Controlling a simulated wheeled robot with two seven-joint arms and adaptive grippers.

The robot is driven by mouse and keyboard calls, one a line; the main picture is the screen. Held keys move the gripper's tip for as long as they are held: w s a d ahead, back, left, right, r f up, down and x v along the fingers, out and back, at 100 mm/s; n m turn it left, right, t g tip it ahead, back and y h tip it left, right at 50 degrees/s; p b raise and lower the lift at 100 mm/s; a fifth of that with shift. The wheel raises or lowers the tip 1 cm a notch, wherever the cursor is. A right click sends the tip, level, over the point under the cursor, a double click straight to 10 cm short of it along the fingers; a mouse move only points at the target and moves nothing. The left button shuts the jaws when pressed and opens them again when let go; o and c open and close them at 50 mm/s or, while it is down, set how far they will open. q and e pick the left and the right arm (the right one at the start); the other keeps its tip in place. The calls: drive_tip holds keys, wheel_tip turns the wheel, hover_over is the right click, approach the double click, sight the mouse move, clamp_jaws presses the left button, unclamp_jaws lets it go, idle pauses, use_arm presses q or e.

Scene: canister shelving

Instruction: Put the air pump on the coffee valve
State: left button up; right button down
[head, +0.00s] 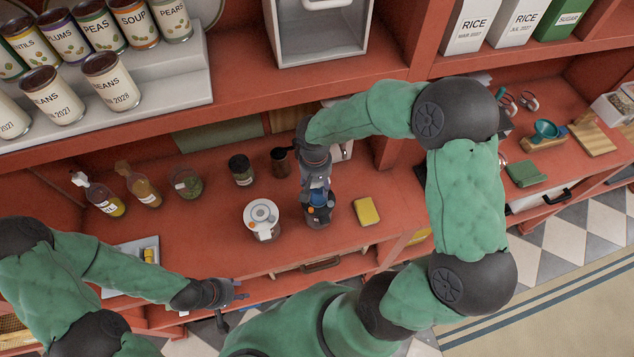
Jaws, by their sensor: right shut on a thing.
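My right gripper (318,186) comes down from above, shut on a small blue-grey piece that looks like the air pump (317,198); the fingers hide much of it. Directly beneath is a clear canister with dark contents (320,218), which looks like the coffee canister; an orange spot shows on its top. Its valve is mostly hidden, and I cannot tell whether the held piece touches it. My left gripper (234,306) is empty, fingers apart, low by the counter's front edge.
A canister with a round white lid (262,214) stands just left of the dark one. A yellow sponge (367,211) lies to the right. Several bottles and jars (187,182) stand at the left and back. The upper shelf (330,75) overhangs behind my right arm.

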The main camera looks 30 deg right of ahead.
drive_tip(key=shift+f, duration=0.15)
drive_tip(key=c, duration=0.5)
unclamp_jaws()
drive_tip(key=shift+c, duration=0.2)
drive_tip(key=r, duration=1.2)
drive_tip(key=shift+a+r, duration=0.2)
drive_tip(key=shift+a, duration=0.05)
drive_tip(key=shift+w, duration=0.1)
